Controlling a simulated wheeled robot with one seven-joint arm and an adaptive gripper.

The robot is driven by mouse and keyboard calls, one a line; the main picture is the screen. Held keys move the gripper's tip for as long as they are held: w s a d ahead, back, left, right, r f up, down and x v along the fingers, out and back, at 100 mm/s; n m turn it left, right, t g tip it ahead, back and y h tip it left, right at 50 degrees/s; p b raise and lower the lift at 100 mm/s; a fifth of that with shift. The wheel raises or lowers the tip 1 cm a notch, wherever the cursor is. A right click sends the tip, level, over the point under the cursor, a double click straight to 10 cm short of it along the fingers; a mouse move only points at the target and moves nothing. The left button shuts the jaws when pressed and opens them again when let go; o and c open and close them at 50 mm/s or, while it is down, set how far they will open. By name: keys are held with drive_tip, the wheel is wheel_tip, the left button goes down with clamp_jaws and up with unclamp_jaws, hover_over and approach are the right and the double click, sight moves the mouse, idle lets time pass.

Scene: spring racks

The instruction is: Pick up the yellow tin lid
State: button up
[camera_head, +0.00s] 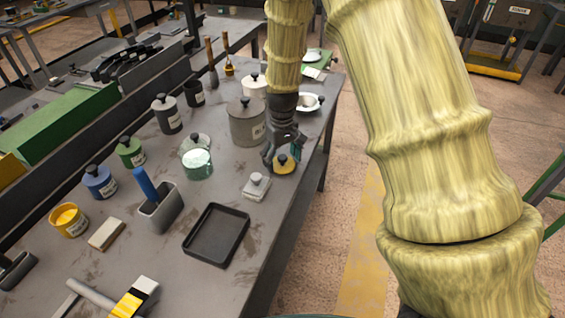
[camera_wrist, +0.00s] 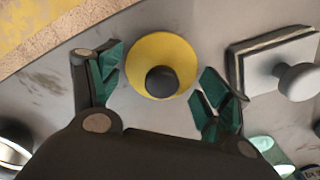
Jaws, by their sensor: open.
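The yellow tin lid (camera_wrist: 145,48) is a round yellow disc with a dark round knob (camera_wrist: 161,82) in its middle. It lies on the grey table, and in the head view the lid (camera_head: 290,168) is near the table's right edge, partly hidden by the gripper. My gripper (camera_wrist: 160,88) is open, its green-padded fingers on either side of the lid in the wrist view. In the head view my gripper (camera_head: 276,158) is low, just above the lid. I cannot tell whether the fingers touch it.
A white square lid with a knob (camera_head: 256,187) sits close by. A large grey canister (camera_head: 246,122), a glass jar (camera_head: 197,161) and a white bowl (camera_head: 308,103) stand around the gripper. A black tray (camera_head: 217,234) lies nearer. The table's right edge (camera_head: 297,201) is close.

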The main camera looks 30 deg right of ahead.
drive_tip(key=shift+f, duration=0.3)
drive_tip(key=c, duration=0.7)
drive_tip(key=shift+o, duration=0.2)
drive_tip(key=shift+r, duration=0.15)
